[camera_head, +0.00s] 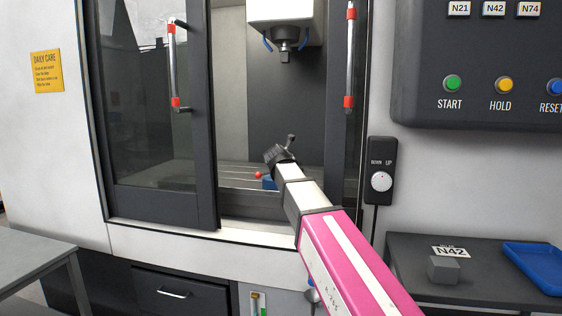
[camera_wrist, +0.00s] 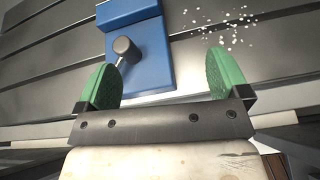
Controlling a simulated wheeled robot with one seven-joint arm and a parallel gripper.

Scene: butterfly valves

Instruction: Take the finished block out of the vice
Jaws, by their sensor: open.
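The blue vice (camera_head: 269,183) shows only in part inside the machine, behind my arm; a red ball (camera_head: 258,175) is beside it. In the wrist view the blue vice (camera_wrist: 150,50) lies ahead of my gripper, with a grey rod and rounded end (camera_wrist: 123,46) over it. My gripper (camera_wrist: 165,78) is open, its two green fingertips wide apart, with nothing between them that I can make out as held. The head view shows my gripper (camera_head: 277,155) inside the door opening. I cannot make out a finished block in the vice.
The machine door (camera_head: 155,130) stands at the left of the opening. The spindle (camera_head: 286,45) hangs above. White chips (camera_wrist: 228,25) lie on the slotted bed. Right of the machine, a shelf (camera_head: 400,260) holds a grey block (camera_head: 443,270), an N42 label and a blue tray (camera_head: 535,265).

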